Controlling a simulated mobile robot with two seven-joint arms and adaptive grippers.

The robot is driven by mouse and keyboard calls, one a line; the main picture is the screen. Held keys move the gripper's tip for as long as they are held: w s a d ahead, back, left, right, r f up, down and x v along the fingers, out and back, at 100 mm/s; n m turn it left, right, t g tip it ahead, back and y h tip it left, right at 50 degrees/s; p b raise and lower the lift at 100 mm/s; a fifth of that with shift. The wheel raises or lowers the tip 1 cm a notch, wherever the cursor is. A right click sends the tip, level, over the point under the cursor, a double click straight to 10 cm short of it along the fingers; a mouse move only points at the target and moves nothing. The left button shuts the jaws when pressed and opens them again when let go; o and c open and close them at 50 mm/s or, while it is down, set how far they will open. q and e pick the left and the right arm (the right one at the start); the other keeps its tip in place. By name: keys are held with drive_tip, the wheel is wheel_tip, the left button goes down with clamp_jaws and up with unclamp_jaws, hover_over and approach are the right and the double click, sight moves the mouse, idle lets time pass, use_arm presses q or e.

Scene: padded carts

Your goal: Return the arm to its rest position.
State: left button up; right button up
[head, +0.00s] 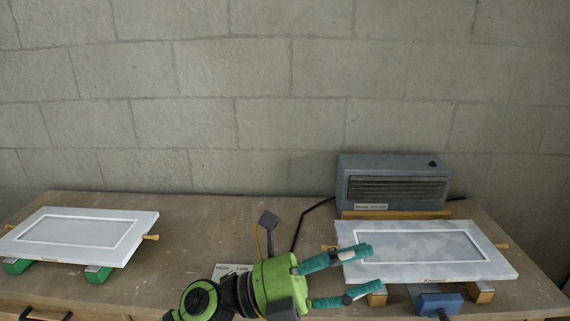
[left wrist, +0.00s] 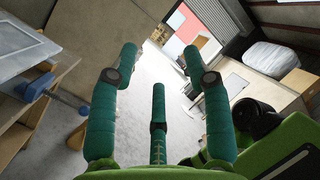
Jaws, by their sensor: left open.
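My left gripper (head: 352,278) is open and empty in the head view. Its teal fingers point right, and its upper finger overlaps the left edge of the right panel in the picture; I cannot tell whether they touch. In the left wrist view the teal fingers (left wrist: 158,75) are spread apart with nothing between them, and open floor shows beyond. The green and black wrist of my left arm comes in from the bottom of the head view. My right gripper is not in view.
A white framed panel (head: 30,229) lies on green supports at the left of the wooden bench (head: 190,240). Another panel (head: 480,268) lies on wooden blocks at the right, with a blue clamp (head: 440,302) at its front. A grey heater (head: 393,166) stands behind it.

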use_arm(q)
drive_tip(key=w+a+f+n+t+y, duration=0.1)
drive_tip(key=w+a+n+t+y, duration=0.45)
drive_tip(key=n+t, duration=0.45)
drive_tip(key=w+a+f+n+t+y, duration=0.2)
drive_tip(key=w+a+n+t+y, duration=0.2)
drive_tip(key=a+n+t, duration=0.6)
drive_tip(key=s+a+f+n+g+y, duration=0.2)
drive_tip(key=a+f+n+g+y, duration=0.35)
drive_tip(key=f, duration=0.45)
drive_tip(key=s+a+f+n+g+y, duration=0.2)
drive_tip(key=a+f+n+y, duration=0.3)
drive_tip(key=f+n, duration=0.45)
drive_tip(key=s+a+f+n+g+y, duration=0.1)
drive_tip(key=s+f+g, duration=0.5)
drive_tip(key=s, duration=0.4)
drive_tip(key=s+a+f+n+g+y, duration=0.15)
drive_tip(key=s+f+g, duration=0.25)
drive_tip(key=s+f, duration=0.6)
wheel_tip(320, 180, down, 22)
drive_tip(key=s+g, duration=0.2)
drive_tip(key=s, duration=0.1)
drive_tip(key=s+a+f, duration=0.3)
drive_tip(key=s+f, duration=1.1)
drive_tip(key=s, duration=0.1)
drive_tip(key=shift+s+m+g+h, duration=0.25)
drive_tip(key=shift+m+g+h, duration=0.1)
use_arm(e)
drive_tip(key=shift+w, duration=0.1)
